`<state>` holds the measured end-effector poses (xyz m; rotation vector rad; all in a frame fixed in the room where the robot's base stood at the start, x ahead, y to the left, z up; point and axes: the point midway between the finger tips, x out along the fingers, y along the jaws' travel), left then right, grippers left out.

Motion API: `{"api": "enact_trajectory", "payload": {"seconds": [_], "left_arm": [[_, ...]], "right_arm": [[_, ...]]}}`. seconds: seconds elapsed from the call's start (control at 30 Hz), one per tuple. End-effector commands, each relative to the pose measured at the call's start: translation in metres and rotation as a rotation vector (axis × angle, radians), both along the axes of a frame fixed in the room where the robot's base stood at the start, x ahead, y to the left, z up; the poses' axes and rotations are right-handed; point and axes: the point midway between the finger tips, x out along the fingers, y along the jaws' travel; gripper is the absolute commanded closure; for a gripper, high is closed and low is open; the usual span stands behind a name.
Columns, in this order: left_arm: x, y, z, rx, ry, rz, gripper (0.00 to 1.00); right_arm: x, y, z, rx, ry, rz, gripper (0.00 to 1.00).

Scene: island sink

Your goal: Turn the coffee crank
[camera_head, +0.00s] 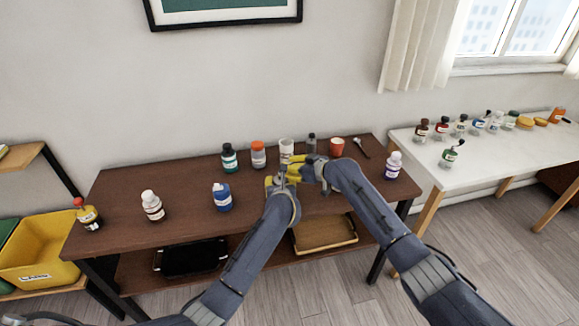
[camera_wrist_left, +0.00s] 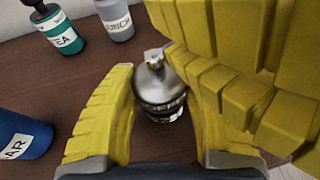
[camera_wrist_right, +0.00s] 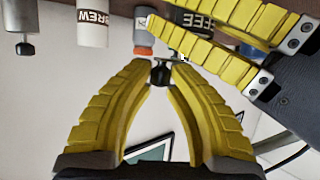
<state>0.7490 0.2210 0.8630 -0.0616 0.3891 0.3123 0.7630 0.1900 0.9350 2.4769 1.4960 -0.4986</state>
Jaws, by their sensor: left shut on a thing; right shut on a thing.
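The coffee grinder (camera_wrist_left: 160,95), with a shiny metal top and a clear lower body, stands between the yellow fingers of my left gripper (camera_wrist_left: 152,76). That gripper also shows in the head view (camera_head: 280,182), low over the table, shut around the grinder's body. My right gripper (camera_wrist_right: 160,68) is shut on the small black knob of the crank (camera_wrist_right: 160,76), which shows between its fingertips. In the head view the right gripper (camera_head: 298,167) is just above and behind the left one. The two grippers hide most of the grinder and crank there.
The grinder is on a dark brown table (camera_head: 185,180).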

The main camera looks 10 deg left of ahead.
Motion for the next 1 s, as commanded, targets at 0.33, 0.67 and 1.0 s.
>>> {"api": "enact_trajectory", "payload": {"seconds": [0.33, 0.67, 1.0], "left_arm": [[-0.0006, -0.0003, -0.0013, -0.002, 0.003, 0.0, 0.84], [-0.0005, -0.0004, -0.0012, -0.002, 0.003, 0.0, 0.84], [-0.0004, -0.0002, -0.0011, -0.002, 0.002, 0.0, 0.84]], "right_arm": [[-0.0036, -0.0012, -0.0024, 0.002, 0.0, -0.062, 1.0], [-0.0036, -0.0011, -0.0024, 0.002, 0.0, -0.061, 0.74], [-0.0031, -0.0009, -0.0007, 0.005, -0.001, -0.062, 0.57]]}}
